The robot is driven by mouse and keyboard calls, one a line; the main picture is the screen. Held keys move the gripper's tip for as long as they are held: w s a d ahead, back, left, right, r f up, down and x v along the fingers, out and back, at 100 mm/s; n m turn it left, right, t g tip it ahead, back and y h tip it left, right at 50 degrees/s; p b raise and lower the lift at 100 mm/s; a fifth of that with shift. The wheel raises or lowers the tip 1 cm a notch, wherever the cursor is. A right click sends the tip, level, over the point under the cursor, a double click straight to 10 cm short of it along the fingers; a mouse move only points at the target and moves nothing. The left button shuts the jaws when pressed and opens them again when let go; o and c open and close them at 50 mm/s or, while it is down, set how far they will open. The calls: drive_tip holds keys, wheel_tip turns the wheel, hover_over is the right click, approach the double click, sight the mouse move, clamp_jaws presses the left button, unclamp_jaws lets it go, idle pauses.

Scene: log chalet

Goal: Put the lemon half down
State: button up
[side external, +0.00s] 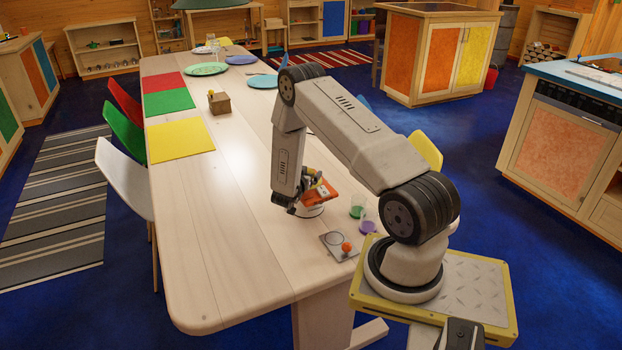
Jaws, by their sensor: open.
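My gripper (308,206) is low over the right side of the long pale wooden table (240,255). It is open, right at a small round white dish (316,211); I cannot tell whether it touches the dish. Small orange and yellow patches show at the gripper, but I cannot tell whether they are part of it. I cannot make out the lemon half for certain; the gripper and arm hide much of the dish.
A small board with an orange ball (346,247) lies in front of the gripper. The table's front left is clear.

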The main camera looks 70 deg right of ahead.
drive_tip(key=shift+v, duration=3.75)
drive_tip(key=w+a+r+n+t+y, duration=0.4)
drive_tip(key=w+a+y, duration=0.1)
drive_tip(key=a, duration=0.4)
drive_tip(key=w+a+r+n+t+y, duration=0.4)
drive_tip(key=w+a+n+y, duration=0.15)
drive_tip(key=a, duration=0.45)
drive_tip(key=s+a+r+n+g+y, duration=0.2)
drive_tip(key=s+a+n, duration=0.2)
drive_tip(key=s+a, duration=0.3)
drive_tip(key=s+a+r+n+g+y, duration=0.2)
drive_tip(key=s+a+n+g+y, duration=0.1)
drive_tip(key=s+a, duration=0.4)
drive_tip(key=shift+s+a+r+n, duration=0.3)
drive_tip(key=shift+r+n, duration=0.05)
drive_tip(key=shift+n, duration=0.4)
